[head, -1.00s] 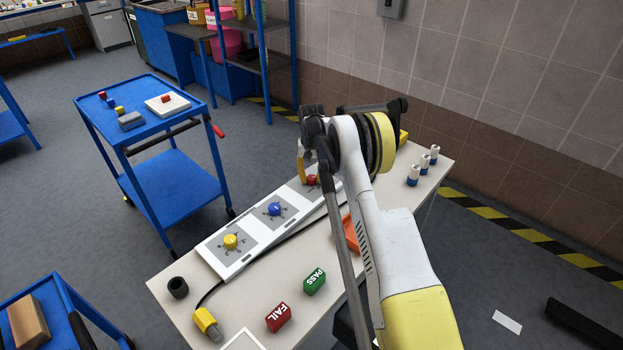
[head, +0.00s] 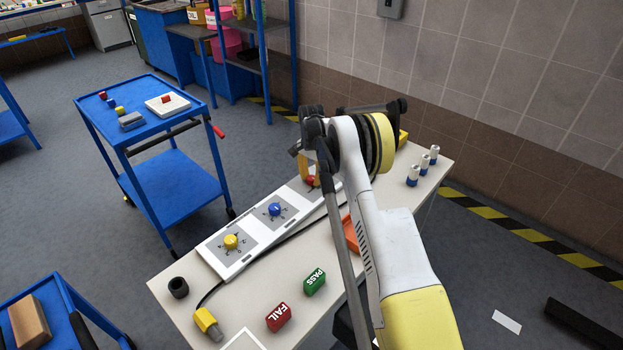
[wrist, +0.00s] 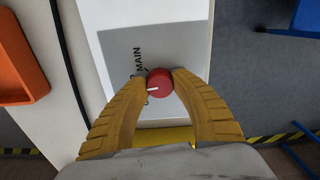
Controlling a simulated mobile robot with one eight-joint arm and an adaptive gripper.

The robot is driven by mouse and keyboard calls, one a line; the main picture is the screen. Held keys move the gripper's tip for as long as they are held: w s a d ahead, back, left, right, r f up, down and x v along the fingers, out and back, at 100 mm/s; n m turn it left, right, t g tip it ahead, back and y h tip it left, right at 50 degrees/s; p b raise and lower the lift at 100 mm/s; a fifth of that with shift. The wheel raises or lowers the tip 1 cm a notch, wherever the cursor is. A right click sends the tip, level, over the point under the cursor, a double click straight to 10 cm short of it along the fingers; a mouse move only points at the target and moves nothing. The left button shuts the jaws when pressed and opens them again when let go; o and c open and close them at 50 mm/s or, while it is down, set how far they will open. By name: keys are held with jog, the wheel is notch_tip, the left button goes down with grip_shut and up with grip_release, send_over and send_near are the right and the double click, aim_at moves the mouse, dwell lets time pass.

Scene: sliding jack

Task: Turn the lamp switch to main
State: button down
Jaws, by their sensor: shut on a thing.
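A red knob (wrist: 159,83) with a white pointer line sits on a grey plate (wrist: 173,42) of the white switch panel (head: 245,258). The pointer points left in the wrist view. The printed word MAIN lies up and left of the knob; other lettering below it is partly hidden by a finger. My gripper (wrist: 160,79) has its two yellow fingers shut on the red knob's opposite sides. In the head view the red knob (head: 311,181) is partly covered by my gripper. A blue knob (head: 274,209) and a yellow knob (head: 231,242) sit on the same panel.
An orange tray (head: 351,234) and a black cable lie beside the panel. Green PASS (head: 314,282) and red FAIL (head: 278,317) blocks stand on the table's near part. Several white-and-blue cylinders (head: 413,175) stand at the right. A blue cart (head: 150,132) stands to the left.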

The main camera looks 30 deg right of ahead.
aim_at(312, 178)
jog(key=m, duration=0.5)
jog(key=shift+m, duration=2.5)
jog(key=c, duration=1)
grip_release()
jog(key=shift+r, duration=0.15)
notch_tip(312, 178, up, 12)
